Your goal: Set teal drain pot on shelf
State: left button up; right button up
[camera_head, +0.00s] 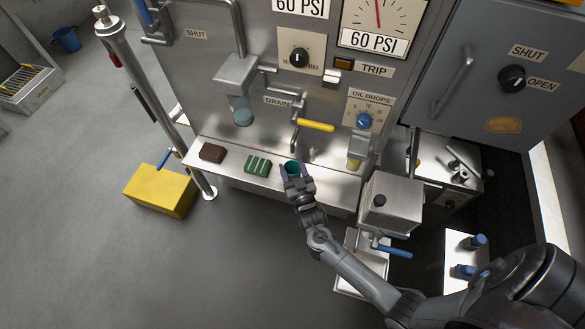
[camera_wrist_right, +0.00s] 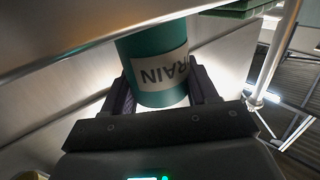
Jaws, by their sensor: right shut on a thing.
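The teal drain pot (camera_head: 291,168) is at the front edge of the metal shelf (camera_head: 228,172), below the drain valve with the yellow handle (camera_head: 316,126). My right gripper (camera_head: 297,178) is shut on the pot from the front. In the right wrist view the teal pot (camera_wrist_right: 155,68) with its white "DRAIN" label sits between the two dark fingers of my right gripper (camera_wrist_right: 160,92). Whether the pot's base touches the shelf cannot be told. My left gripper is not in view.
A green ribbed block (camera_head: 257,164) and a brown block (camera_head: 212,152) lie on the shelf to the left of the pot. A metal box (camera_head: 389,203) with a blue handle stands right of my forearm. A yellow box (camera_head: 160,190) stands on the floor at left.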

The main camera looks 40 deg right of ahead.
jog(key=shift+f, duration=0.2)
jog(key=o, duration=1.1)
jog(key=shift+o, duration=0.2)
